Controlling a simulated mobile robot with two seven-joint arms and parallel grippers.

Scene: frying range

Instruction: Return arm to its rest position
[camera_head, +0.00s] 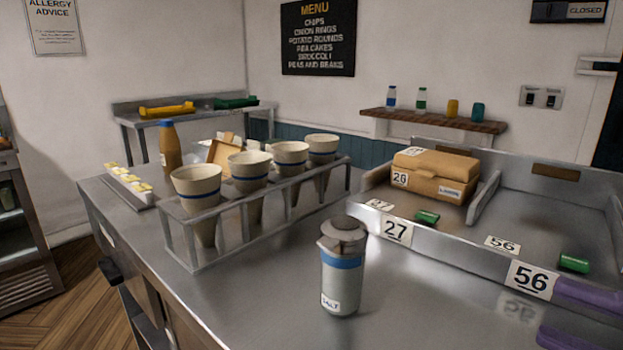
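My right gripper (549,313) shows only in part at the lower right edge of the head view, as two purple fingers. The fingers are apart, with bare steel counter seen between them, and it is empty. The rest of my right arm is outside the picture. My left gripper is not in view. A salt shaker (342,283) with a blue band, a dark grey top and a "SALT" label stands upright on the counter (270,315), well left of my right gripper.
A rack (180,240) holds several paper cups left of the shaker. A brown bottle (170,148) stands behind.

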